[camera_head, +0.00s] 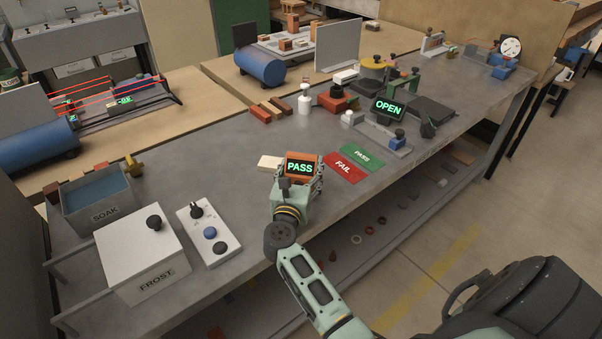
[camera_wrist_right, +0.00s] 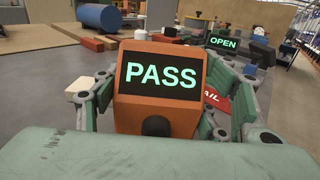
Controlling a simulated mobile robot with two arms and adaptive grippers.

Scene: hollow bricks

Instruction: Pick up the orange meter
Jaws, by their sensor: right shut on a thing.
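The orange meter (camera_head: 301,157) has a black screen reading PASS in green. It is at the front middle of the grey bench, and my right gripper (camera_head: 298,178) is around it. In the right wrist view the meter (camera_wrist_right: 158,88) sits between the two green finger sets of my right gripper (camera_wrist_right: 160,110), which are shut on its sides. A dark knob shows on its lower front. I cannot tell whether its base touches the bench. My left gripper is not in view.
A pale block (camera_head: 269,162) lies just left of the meter. The red FAIL mat (camera_head: 344,168) and green PASS mat (camera_head: 362,157) lie to its right. A control box (camera_head: 208,233), FROST box (camera_head: 142,254) and SOAK tub (camera_head: 98,203) stand at the left.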

